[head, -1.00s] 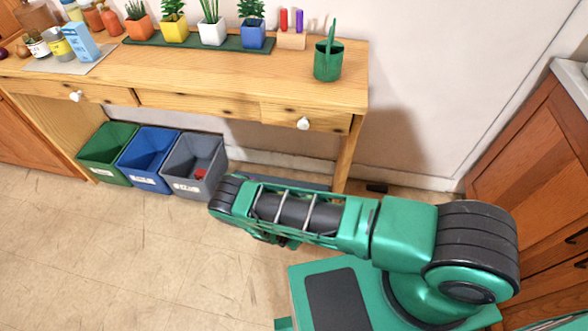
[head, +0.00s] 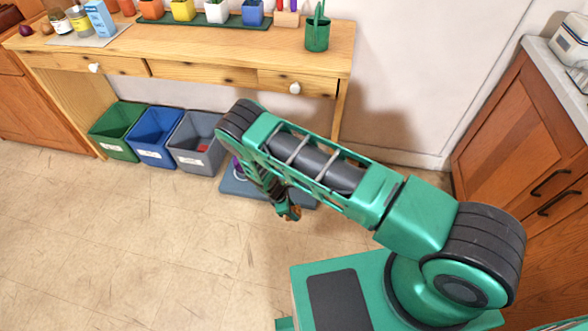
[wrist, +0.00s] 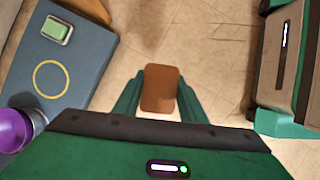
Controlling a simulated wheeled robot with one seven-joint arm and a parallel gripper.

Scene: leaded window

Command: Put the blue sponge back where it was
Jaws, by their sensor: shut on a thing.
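My gripper (wrist: 160,95) is shut on a brown block (wrist: 162,82) in the wrist view, held above the tiled floor. In the head view my gripper (head: 289,212) hangs low beside a blue-grey mat (head: 235,188), with a bit of brown at its tip. The mat (wrist: 92,62) fills the left of the wrist view. It bears a yellow ring outline (wrist: 51,64) with nothing inside it and a green sponge-like block (wrist: 55,29) in a small dish. I cannot make out a blue sponge in either view.
A purple round thing (wrist: 12,130) stands at the mat's edge. Green (head: 113,148), blue (head: 152,155) and grey (head: 190,160) bins stand left of the mat under a wooden table (head: 200,48). The floor in front is clear. A wooden cabinet (head: 515,140) is at right.

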